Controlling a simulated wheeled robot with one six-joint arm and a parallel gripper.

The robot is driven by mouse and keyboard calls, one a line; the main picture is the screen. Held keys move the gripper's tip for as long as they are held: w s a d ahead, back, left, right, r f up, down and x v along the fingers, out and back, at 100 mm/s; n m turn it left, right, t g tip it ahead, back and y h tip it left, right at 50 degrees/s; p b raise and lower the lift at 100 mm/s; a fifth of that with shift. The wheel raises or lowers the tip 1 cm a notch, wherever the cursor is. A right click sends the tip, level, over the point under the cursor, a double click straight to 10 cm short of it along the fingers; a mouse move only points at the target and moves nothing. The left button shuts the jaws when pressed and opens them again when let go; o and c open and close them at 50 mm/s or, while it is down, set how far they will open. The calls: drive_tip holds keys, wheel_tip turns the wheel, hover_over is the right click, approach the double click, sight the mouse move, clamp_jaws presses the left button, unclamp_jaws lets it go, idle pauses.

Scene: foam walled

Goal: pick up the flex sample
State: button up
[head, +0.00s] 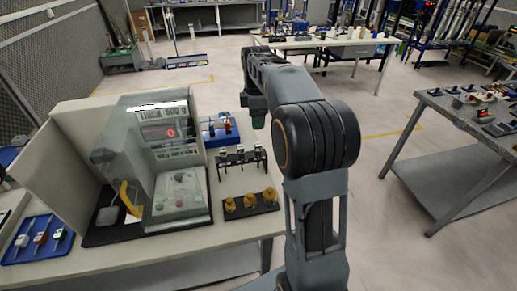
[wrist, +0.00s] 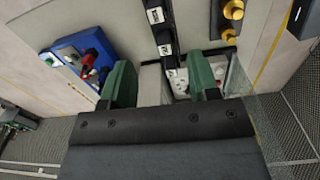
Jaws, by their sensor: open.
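My gripper (wrist: 162,78) is open, with two green fingers spread in the wrist view and nothing clearly held between them. I cannot tell which piece is the flex sample. One blue tray (head: 207,137) at the back of the bench holds small pieces, one red; it also shows in the wrist view (wrist: 68,64), left of the fingers. Another blue tray (head: 40,256) at the front left holds several small pieces. A black rack (head: 228,161) carries dark pieces with pale labels.
A grey testing machine (head: 178,195) stands between beige foam walls (head: 75,127) on the bench. Brass pieces (head: 249,200) sit on a black base right of it. A grey table (head: 470,125) with small parts stands at the right. The floor between is clear.

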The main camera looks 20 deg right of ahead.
sight(258, 144)
drive_tip(key=shift+n, duration=0.4)
drive_tip(key=f, duration=0.7)
drive_tip(key=shift+w+d+f, duration=0.25)
drive_tip(key=shift+w+d, duration=0.1)
drive_tip(key=shift+d, duration=0.05)
drive_tip(key=shift+s+f, duration=0.1)
drive_tip(key=shift+f, duration=3.05)
drive_tip(key=shift+c, duration=0.4)
drive_tip(key=c, duration=0.9)
